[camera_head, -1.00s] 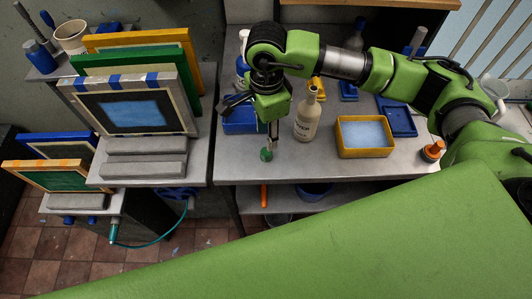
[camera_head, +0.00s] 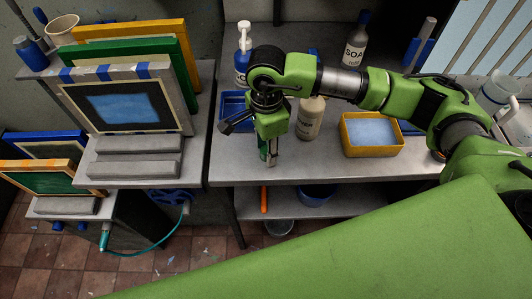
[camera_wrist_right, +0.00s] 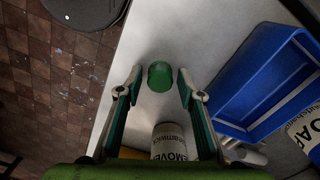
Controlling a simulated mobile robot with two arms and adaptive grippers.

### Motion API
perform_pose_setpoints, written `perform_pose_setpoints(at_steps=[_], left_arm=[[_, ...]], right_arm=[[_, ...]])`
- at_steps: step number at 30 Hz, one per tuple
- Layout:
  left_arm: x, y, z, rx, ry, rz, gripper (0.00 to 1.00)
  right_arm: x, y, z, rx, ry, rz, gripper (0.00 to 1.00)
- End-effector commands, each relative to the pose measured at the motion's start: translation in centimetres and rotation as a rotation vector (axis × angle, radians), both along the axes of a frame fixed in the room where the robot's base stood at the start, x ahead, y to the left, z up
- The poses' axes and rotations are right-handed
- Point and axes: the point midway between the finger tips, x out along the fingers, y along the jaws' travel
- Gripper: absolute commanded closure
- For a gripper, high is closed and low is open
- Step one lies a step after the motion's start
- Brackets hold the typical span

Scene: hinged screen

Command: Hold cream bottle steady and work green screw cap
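The cream bottle (camera_head: 310,118) stands upright on the grey bench, just right of my right gripper (camera_head: 268,160). My arm hides its neck and top in the head view. Its label shows at the bottom of the right wrist view (camera_wrist_right: 170,140). The green screw cap (camera_wrist_right: 160,77) appears between the open fingers of my right gripper (camera_wrist_right: 160,82) in the wrist view. The cap is close to the right-hand finger, with a clear gap to the left-hand one. In the head view the fingers mostly hide the cap. My left gripper is not in view.
A yellow tray (camera_head: 345,148) with a blue inside stands right of the bottle. A blue tray (camera_wrist_right: 255,85) is close to the gripper's right in the wrist view. The bench's front edge is near. Framed screens (camera_head: 120,105) stand on the left table.

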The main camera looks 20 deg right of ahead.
Motion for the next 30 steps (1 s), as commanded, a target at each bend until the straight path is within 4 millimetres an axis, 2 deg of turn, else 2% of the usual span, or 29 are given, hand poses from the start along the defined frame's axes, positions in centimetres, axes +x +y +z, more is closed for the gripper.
perform_pose_setpoints(at_steps=[2,3,6,13,24,30], left_arm=[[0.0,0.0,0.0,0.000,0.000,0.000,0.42],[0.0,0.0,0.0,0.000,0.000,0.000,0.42],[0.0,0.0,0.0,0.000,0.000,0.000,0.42],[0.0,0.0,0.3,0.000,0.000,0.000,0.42],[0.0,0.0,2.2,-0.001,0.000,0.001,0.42],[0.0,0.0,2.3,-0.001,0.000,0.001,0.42]], right_arm=[[0.0,0.0,0.1,0.000,0.000,0.000,0.65],[0.0,0.0,0.1,0.000,0.000,0.000,0.76],[0.0,0.0,0.1,0.000,0.000,0.000,0.97],[0.0,0.0,0.6,0.000,-0.001,0.000,1.00],[0.1,0.0,4.8,0.001,-0.003,-0.001,1.00],[0.0,0.0,5.5,0.000,0.000,-0.001,1.00]])
